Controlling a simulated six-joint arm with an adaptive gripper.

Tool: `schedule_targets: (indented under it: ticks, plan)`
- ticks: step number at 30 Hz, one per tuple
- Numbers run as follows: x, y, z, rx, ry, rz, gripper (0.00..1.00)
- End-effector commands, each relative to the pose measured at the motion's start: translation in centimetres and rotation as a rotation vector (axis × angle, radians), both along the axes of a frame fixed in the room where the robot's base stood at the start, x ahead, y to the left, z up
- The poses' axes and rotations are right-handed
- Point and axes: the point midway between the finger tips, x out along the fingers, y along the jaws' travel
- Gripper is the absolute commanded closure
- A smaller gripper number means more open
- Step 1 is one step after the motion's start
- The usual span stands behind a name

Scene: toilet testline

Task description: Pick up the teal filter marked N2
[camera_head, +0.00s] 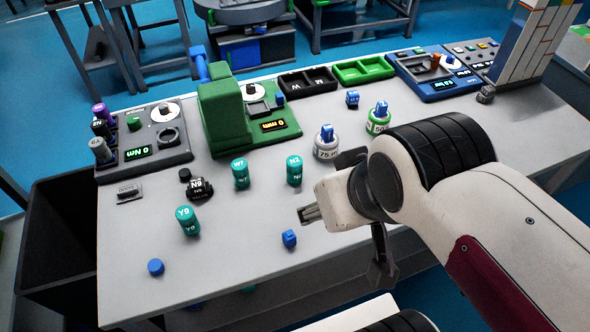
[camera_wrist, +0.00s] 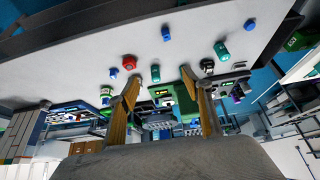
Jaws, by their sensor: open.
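The teal filter marked N2 (camera_head: 294,170) stands upright on the grey bench, a little beyond my gripper (camera_head: 309,214). In the wrist view a teal cylinder (camera_wrist: 155,73), which appears to be N2, shows between the fingers, further off. My gripper is open and empty, its two fingers (camera_wrist: 165,90) spread apart. Two similar teal filters stand to the left: W7 (camera_head: 240,172) and Y9 (camera_head: 187,220). My gripper touches none of them.
A round weight (camera_head: 326,143) stands right of N2, near my wrist. A green tester (camera_head: 262,120) stands behind the filters, and a black knob-like part (camera_head: 200,188) lies left. The bench front is mostly clear.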

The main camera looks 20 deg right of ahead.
Motion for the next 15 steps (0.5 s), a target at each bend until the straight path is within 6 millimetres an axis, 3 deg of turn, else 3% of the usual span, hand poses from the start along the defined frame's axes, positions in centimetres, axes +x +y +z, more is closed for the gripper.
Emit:
schedule_targets:
  ticks: [8, 15]
  plan:
    - [0.6, -0.5, 0.0, -0.012, -0.006, -0.007, 0.51]
    - [3.8, -3.0, 0.0, -0.085, -0.043, -0.032, 0.51]
